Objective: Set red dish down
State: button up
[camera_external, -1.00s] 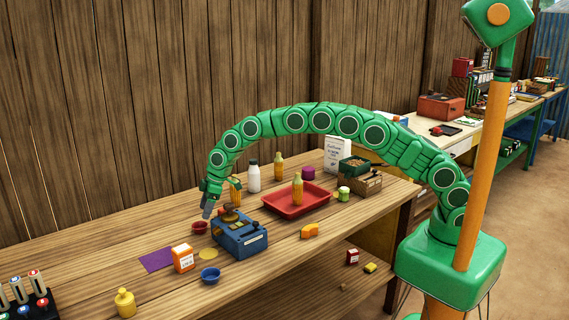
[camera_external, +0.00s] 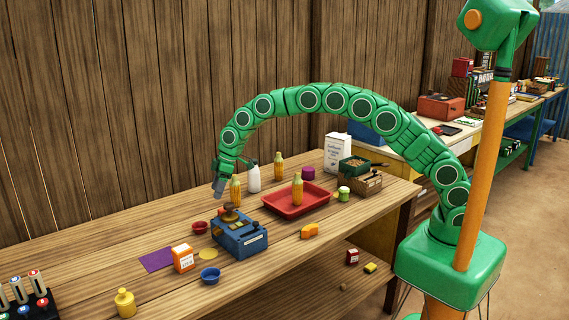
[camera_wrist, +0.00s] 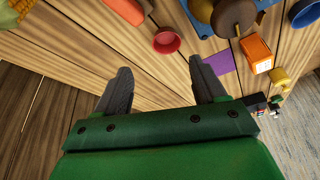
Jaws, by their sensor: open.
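The small red dish (camera_external: 200,227) stands upright on the wooden table, just left of the blue balance (camera_external: 240,240). It also shows in the wrist view (camera_wrist: 166,42), beyond my fingertips and apart from them. My gripper (camera_external: 219,190) is above the table, higher than the dish and a little to its right and behind. In the wrist view my gripper (camera_wrist: 160,66) has its two dark fingers spread wide with nothing between them.
A purple mat (camera_external: 156,259), an orange-and-white box (camera_external: 183,258) and a blue bowl (camera_external: 209,276) lie in front. A red tray (camera_external: 275,206) is to the right.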

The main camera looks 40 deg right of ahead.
jog(key=s+d+r+m+h, duration=0.15)
jog(key=s+d+r, duration=0.35)
jog(key=d, duration=0.6)
jog(key=s+d+r+m+g, duration=0.1)
jog(key=s+d+r+m, duration=0.25)
jog(key=s+d, duration=0.45)
jog(key=s+d+r+m+h, duration=0.1)
jog(key=s+d+r, duration=0.3)
jog(key=d, duration=0.9)
jog(key=s+d+m, duration=0.2)
jog(key=s+d, duration=0.4)
jog(key=s, duration=0.4)
jog(key=s+d+m+g+h, duration=0.1)
jog(key=s+d+m, duration=0.1)
jog(key=s+d, duration=0.4)
jog(key=s+d+m+g, duration=0.1)
jog(key=s+d+m, duration=0.2)
jog(key=s, duration=1.2)
jog(key=d, duration=0.3)
jog(key=shift+s+d, duration=0.4)
